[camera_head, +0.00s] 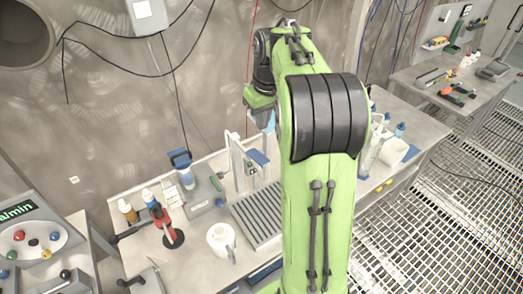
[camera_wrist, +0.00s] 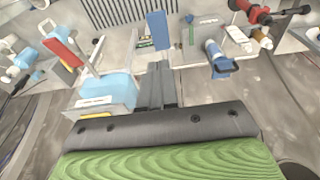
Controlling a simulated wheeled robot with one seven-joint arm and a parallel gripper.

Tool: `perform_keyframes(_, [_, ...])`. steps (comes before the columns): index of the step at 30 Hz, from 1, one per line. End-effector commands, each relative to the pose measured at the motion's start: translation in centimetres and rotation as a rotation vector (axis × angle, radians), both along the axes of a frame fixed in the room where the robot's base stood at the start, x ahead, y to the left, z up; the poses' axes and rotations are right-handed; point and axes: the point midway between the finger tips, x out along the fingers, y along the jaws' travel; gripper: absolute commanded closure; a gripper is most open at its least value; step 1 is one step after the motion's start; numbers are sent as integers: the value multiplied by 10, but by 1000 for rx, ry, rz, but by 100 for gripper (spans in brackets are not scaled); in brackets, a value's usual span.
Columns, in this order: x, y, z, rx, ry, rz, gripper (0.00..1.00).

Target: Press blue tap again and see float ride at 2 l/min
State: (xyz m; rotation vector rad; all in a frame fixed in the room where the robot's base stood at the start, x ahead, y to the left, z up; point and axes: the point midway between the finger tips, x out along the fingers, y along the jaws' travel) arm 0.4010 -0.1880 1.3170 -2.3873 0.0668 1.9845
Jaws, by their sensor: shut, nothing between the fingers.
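The blue tap paddle (camera_head: 260,157) stands by a white upright unit (camera_head: 237,160) above a grey slatted drip tray (camera_head: 262,212). In the wrist view the blue paddle (camera_wrist: 157,30) is just beyond the tips of my gripper (camera_wrist: 159,68). The fingers are shut and empty; I cannot tell whether they touch the paddle. A red paddle (camera_wrist: 72,50) is to the left, beside a light blue container (camera_wrist: 108,90). In the head view my arm hides the gripper tips and the right part of the unit. I cannot make out the float or its reading.
A white jug (camera_head: 221,240) and a red-handled tool (camera_head: 163,222) stand at the front of the bench. A second bench (camera_head: 445,85) is at right.

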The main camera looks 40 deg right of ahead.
Motion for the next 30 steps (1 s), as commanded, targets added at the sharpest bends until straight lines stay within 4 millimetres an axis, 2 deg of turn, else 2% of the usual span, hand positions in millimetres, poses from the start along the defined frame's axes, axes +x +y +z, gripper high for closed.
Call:
perform_keyframes(1, [2,1,-14,3,5,1,100])
perform_keyframes(9, [12,0,-72,2,5,1,100])
perform_keyframes(15, [7,0,-105,1,3,0,100])
perform_keyframes(20, [4,0,-115,0,0,-1,100])
perform_keyframes(30, [4,0,-117,-1,-4,0,100])
